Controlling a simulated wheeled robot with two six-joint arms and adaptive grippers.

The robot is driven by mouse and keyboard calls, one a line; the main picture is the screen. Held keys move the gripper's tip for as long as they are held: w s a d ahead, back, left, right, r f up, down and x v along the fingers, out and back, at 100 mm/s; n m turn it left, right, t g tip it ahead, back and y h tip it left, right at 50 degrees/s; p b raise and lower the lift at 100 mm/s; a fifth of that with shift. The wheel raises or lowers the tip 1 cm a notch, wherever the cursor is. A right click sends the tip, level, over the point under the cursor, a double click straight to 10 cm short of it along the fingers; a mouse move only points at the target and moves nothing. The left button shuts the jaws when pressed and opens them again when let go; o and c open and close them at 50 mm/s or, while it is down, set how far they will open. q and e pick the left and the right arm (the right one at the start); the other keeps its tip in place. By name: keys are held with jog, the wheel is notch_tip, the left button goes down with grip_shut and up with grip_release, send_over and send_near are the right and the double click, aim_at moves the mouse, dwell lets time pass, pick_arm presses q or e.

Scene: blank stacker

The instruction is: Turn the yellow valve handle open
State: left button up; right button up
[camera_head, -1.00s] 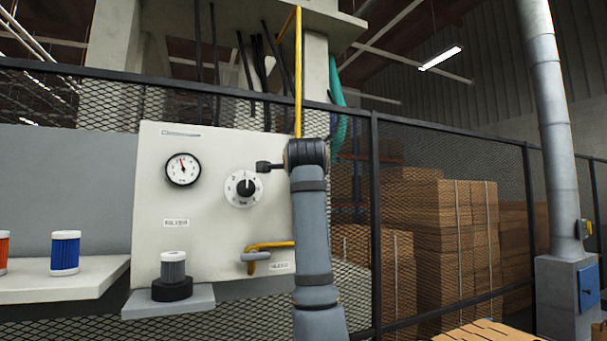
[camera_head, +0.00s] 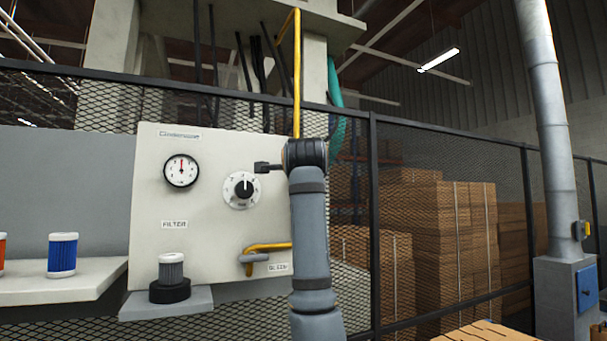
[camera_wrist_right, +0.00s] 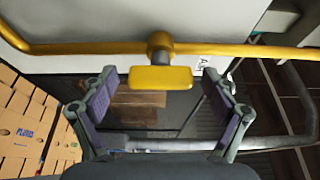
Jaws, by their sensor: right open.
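The yellow valve handle (camera_wrist_right: 160,78) shows in the right wrist view as a flat yellow bar on a short grey stem. The stem comes off a yellow pipe (camera_wrist_right: 80,48). My right gripper (camera_wrist_right: 165,100) is open, with one finger to each side of the handle and a gap on both sides. In the head view the yellow pipe (camera_head: 297,75) runs down behind my right wrist. That wrist hides the handle and the gripper's fingers there. My left gripper is not in view.
A pale panel (camera_head: 215,245) carries a gauge (camera_head: 181,171), a knob (camera_head: 241,190) and a lower yellow pipe (camera_head: 268,246). A shelf (camera_head: 60,282) with a blue filter (camera_head: 62,254) is at left. Mesh fencing (camera_head: 440,150) and stacked boxes (camera_head: 435,250) stand behind.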

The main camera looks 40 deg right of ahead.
jog(key=v, duration=1.1)
